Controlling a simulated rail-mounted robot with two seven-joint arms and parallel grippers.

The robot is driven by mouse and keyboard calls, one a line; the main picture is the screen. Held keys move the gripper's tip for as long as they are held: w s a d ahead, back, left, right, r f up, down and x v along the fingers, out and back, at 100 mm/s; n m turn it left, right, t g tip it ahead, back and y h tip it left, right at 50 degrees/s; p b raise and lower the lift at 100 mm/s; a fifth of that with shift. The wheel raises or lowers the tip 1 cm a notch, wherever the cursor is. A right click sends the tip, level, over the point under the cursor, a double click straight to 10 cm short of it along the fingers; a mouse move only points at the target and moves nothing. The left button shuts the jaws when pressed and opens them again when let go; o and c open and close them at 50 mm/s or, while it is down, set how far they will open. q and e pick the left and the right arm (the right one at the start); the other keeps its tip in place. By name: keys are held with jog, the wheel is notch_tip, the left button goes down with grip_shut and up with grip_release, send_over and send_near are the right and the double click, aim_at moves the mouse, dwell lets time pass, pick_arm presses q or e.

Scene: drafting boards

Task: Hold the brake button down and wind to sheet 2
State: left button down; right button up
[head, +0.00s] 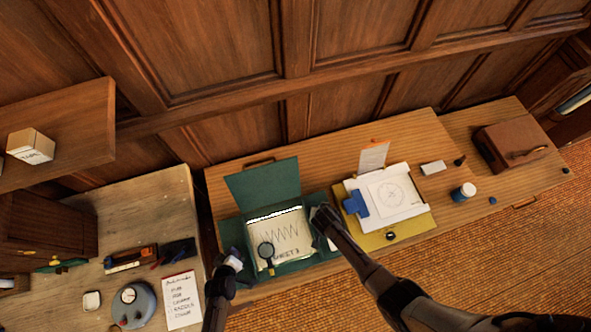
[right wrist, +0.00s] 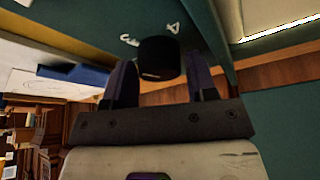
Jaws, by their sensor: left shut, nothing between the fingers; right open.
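The green case (head: 262,185) stands open on the drafting board. Its window shows a paper sheet (head: 290,232) with a zigzag line and a label that seems to read SHEET 3. My left gripper (head: 233,257) is shut and empty at the case's left side; the brake button cannot be made out there. My right gripper (head: 324,213) is at the case's right side. In the right wrist view its open fingers (right wrist: 163,82) point at a black knob (right wrist: 160,57) on the green panel, which has white marks.
Right of the case is a yellow board (head: 412,225) with a drawing sheet (head: 388,193) and a blue block (head: 356,204). A blue-and-white jar (head: 463,192) and a brown case (head: 512,146) stand farther right. A list (head: 181,300) and a round dial device (head: 133,303) are on the left bench.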

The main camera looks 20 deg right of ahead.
jog(key=shift+c, duration=0.4)
jog(key=c, duration=0.5)
jog(key=shift+c, duration=0.2)
jog(key=n+y, duration=0.1)
jog(key=n, duration=0.2)
jog(key=n+y, duration=0.2)
jog(key=n, duration=0.2)
jog(key=shift+d+n, duration=0.15)
jog(key=shift+n, duration=0.25)
jog(key=n, duration=0.2)
jog(key=n+y, duration=0.1)
jog(key=n, duration=0.1)
jog(key=shift+w+y, duration=0.1)
jog(key=shift+y, duration=0.2)
jog(key=shift+n+g+y, duration=0.5)
jog(key=shift+n+g, duration=0.3)
jog(key=shift+n, duration=1.1)
pick_arm(q)
jog(key=shift+s, duration=0.1)
